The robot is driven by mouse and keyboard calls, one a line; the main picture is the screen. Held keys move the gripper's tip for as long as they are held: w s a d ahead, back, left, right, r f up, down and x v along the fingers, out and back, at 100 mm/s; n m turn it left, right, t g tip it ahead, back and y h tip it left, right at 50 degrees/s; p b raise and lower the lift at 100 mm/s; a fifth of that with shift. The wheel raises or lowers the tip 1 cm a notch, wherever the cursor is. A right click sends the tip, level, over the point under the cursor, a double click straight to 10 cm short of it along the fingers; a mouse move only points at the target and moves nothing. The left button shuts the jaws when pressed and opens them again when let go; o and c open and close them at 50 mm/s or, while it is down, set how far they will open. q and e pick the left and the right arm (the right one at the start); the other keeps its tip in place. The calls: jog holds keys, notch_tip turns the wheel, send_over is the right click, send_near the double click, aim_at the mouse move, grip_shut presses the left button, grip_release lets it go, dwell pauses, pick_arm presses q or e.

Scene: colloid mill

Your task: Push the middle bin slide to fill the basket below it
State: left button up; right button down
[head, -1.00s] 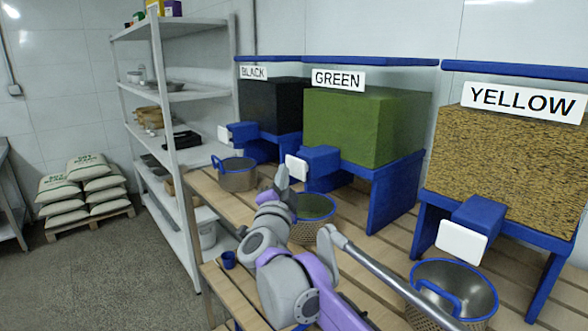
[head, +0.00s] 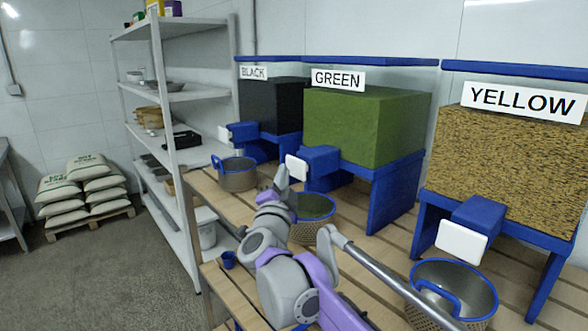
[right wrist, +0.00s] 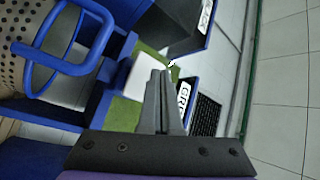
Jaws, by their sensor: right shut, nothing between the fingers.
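The middle bin (head: 365,125) is full of green material and labelled GREEN. Its blue slide (head: 321,156) ends in a white front plate (head: 297,168) facing the table's front. A basket (head: 318,209) stands below with green material inside, partly hidden by my right arm. My right gripper (head: 281,176) is shut and empty, just in front and left of the white plate. In the right wrist view, the shut fingers (right wrist: 161,74) overlap the white plate's edge (right wrist: 138,76); I cannot tell whether they touch. My left gripper is not in view.
The black bin (head: 272,106) with its basket (head: 238,179) stands left, the yellow bin (head: 510,160) with its basket (head: 480,284) right. A metal shelf (head: 165,100) stands behind, left.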

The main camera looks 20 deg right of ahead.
jog(key=shift+d, duration=0.1)
dwell(0.5)
jog(key=shift+w+d, duration=0.15)
jog(key=shift+d, duration=0.15)
jog(key=shift+w+d+p, duration=0.3)
jog(key=shift+d+p, duration=0.1)
jog(key=shift+d, duration=0.55)
dwell(1.0)
dwell(0.3)
jog(key=shift+s+a, duration=0.25)
jog(key=shift+a, duration=0.4)
jog(key=shift+s+a, duration=0.25)
jog(key=shift+a, duration=0.4)
jog(key=shift+s+a, duration=0.25)
jog(key=shift+a, duration=0.55)
jog(key=shift+s+a, duration=0.3)
jog(key=shift+a, duration=0.5)
jog(key=shift+s+a, duration=0.25)
jog(key=shift+a, duration=0.55)
jog(key=shift+d, duration=0.1)
dwell(0.3)
